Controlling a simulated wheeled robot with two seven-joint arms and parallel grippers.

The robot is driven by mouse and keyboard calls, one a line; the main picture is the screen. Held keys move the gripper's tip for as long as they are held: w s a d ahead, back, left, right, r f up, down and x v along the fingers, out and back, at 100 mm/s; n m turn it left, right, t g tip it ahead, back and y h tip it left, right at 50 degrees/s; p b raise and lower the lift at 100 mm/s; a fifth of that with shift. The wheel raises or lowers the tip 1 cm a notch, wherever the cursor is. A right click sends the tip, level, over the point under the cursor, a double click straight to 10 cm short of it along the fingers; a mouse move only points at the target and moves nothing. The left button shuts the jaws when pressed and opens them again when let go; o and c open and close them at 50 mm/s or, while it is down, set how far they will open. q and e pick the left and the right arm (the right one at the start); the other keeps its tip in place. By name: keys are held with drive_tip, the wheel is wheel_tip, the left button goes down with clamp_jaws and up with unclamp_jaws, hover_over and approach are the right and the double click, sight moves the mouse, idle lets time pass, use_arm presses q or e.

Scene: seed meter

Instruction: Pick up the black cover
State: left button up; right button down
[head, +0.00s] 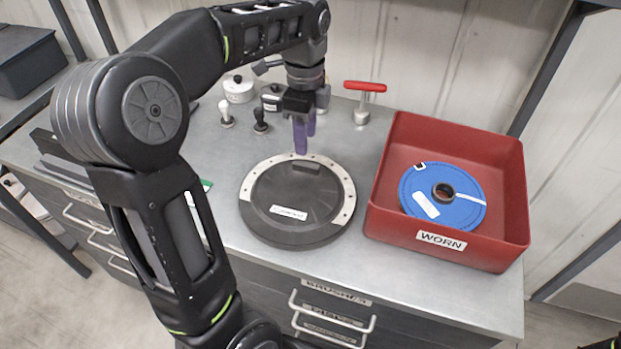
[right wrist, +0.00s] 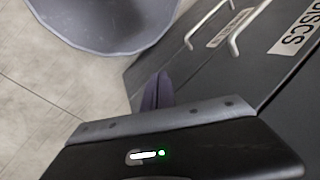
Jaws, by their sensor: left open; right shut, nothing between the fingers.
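The black cover (head: 292,208) is a round dark disc with a white label and a raised block near its back edge. It lies flat on the grey bench, with a pale ring with small holes showing around its back and right side. My left gripper (head: 304,148) has purple fingers pointing down just behind the cover's back edge. It is open and empty, and I cannot tell its exact height above the bench. My right gripper (right wrist: 158,92) shows in the right wrist view with its purple fingers together, low beside the drawer fronts and away from the cover.
A red bin (head: 445,243) labelled WORN stands to the right and holds a blue disc (head: 440,197). A red-handled tool (head: 363,100), small knobs (head: 226,113) and a white pot (head: 238,89) stand at the back.

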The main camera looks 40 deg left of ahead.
sight(306, 164)
use_arm(q)
drive_tip(key=shift+s, duration=0.2)
drive_tip(key=shift+f, duration=1.3)
drive_tip(key=shift+w+f+p, duration=0.15)
drive_tip(key=shift+f+p, duration=0.2)
drive_tip(key=shift+f, duration=0.95)
drive_tip(key=shift+w+f+p, duration=0.1)
drive_tip(key=shift+f+p, duration=0.25)
drive_tip(key=shift+f, duration=0.95)
clamp_jaws()
